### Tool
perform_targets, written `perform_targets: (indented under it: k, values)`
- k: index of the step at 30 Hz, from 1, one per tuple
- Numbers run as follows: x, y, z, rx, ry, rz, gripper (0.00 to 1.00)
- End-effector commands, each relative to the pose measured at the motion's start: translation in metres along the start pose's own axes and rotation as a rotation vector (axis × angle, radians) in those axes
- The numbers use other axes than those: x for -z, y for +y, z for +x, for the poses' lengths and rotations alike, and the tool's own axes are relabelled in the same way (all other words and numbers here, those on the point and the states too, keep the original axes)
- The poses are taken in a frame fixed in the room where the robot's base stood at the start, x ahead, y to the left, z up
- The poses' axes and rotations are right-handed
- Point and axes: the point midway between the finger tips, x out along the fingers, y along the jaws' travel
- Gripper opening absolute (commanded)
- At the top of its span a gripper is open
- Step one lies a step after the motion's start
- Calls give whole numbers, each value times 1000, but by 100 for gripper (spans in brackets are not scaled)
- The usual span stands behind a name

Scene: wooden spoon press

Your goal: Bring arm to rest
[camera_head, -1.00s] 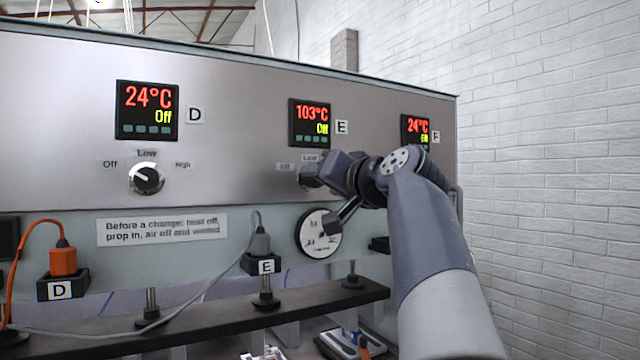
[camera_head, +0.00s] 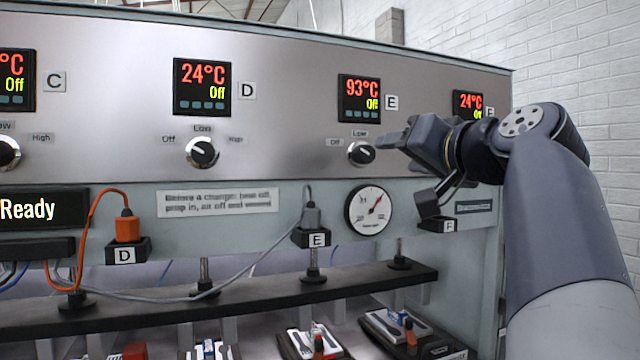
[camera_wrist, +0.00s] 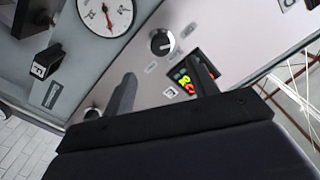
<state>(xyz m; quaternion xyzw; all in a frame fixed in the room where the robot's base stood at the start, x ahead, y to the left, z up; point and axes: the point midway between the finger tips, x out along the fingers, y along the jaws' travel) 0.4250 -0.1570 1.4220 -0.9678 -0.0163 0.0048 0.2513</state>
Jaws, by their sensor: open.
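My gripper (camera_head: 394,143) is in front of the panel, just right of the E knob (camera_head: 362,153). It is apart from the knob and holds nothing that I can see. In the wrist view my gripper (camera_wrist: 163,88) shows two dark fingers spread apart, with the E knob (camera_wrist: 162,42) beyond them. The E display (camera_head: 360,98) reads 93°C and Off in the head view. My arm reaches in from the right and hides part of the F area.
A round gauge (camera_head: 369,210) sits below the E knob. The D display (camera_head: 202,86) reads 24°C and Off, with the D knob (camera_head: 202,152) below it. A dark rail (camera_head: 250,290) crosses below, above several spoon trays. A white brick wall (camera_head: 590,70) stands at right.

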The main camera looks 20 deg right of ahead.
Motion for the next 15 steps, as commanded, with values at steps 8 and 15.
perform_targets:
  k: [8,15]
  values:
    - [0,-2,30,5,-3,1,55]
    - [1,-1,77,3,-3,2,55]
